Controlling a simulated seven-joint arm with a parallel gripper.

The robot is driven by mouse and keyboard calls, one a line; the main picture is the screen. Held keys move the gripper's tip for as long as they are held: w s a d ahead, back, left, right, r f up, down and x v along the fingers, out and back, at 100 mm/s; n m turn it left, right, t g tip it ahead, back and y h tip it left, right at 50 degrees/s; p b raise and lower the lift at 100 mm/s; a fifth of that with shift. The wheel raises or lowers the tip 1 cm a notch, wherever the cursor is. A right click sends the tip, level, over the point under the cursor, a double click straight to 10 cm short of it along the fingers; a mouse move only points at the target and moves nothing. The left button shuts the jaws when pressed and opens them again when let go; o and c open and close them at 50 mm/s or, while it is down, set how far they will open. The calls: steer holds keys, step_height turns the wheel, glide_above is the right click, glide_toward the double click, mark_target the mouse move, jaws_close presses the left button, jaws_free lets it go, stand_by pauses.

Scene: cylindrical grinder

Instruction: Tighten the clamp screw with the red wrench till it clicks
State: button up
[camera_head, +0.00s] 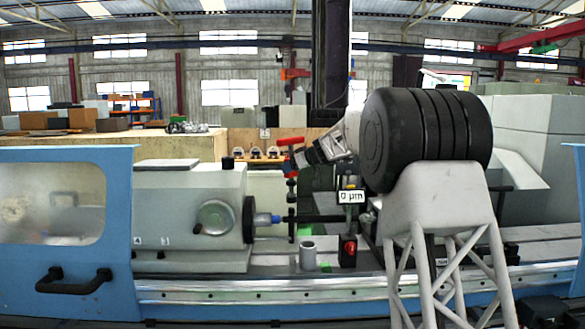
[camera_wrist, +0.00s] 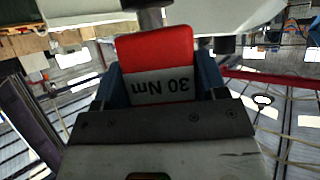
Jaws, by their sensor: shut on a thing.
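The red wrench (camera_head: 290,141) is held above the black workpiece bar in the head view. In the wrist view its red and grey end (camera_wrist: 156,62), marked "30 Nm", sits between the two blue fingers. My gripper (camera_wrist: 158,84) is shut on it; in the head view my gripper (camera_head: 301,154) comes in from the right, tilted. Below the wrench, a dark upright clamp part (camera_head: 291,215) crosses the bar. The clamp screw seems to be on its upper end, in line under the wrench; the picture is too small to tell whether they touch.
The grey headstock (camera_head: 190,205) with a round knob stands left of the clamp. A small sign (camera_head: 350,197) and a box with a red button (camera_head: 349,250) stand close on the right. A grey cylinder (camera_head: 307,254) stands below. A blue guard (camera_head: 65,180) covers the far left.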

mark_target(293, 177)
steer(key=shift+w+n+g+y, duration=0.15)
steer(key=shift+n+g+y, duration=1.05)
steer(key=shift+n+g, duration=3.3)
steer(key=shift+f, duration=0.25)
steer(key=shift+d+f, duration=0.1)
steer(key=shift+f, duration=1.9)
